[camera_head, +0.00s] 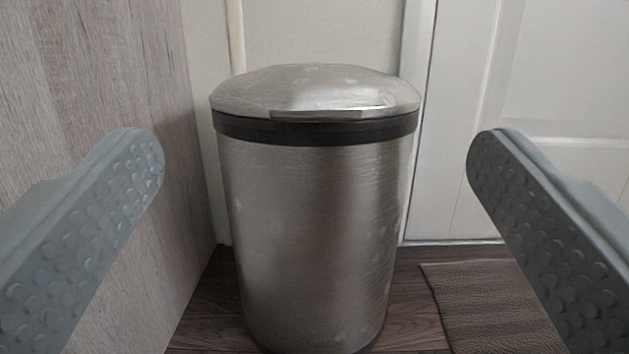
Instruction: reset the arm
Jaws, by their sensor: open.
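My gripper (315,165) shows as two grey, studded fingers, one at the left side of the picture and one at the right. The fingers are wide apart and nothing is between their tips. Beyond them, in the middle of the view, stands a brushed-steel bin (310,230) with a black band under its rim. Its domed lid (315,90) is closed. The bin is upright, and neither finger appears to touch it.
A wood-grain panel (110,80) rises close on the left. A white door (530,100) and a pale wall (320,35) stand behind the bin. A brown ribbed mat (490,300) lies on the dark wood floor (410,290) at the lower right.

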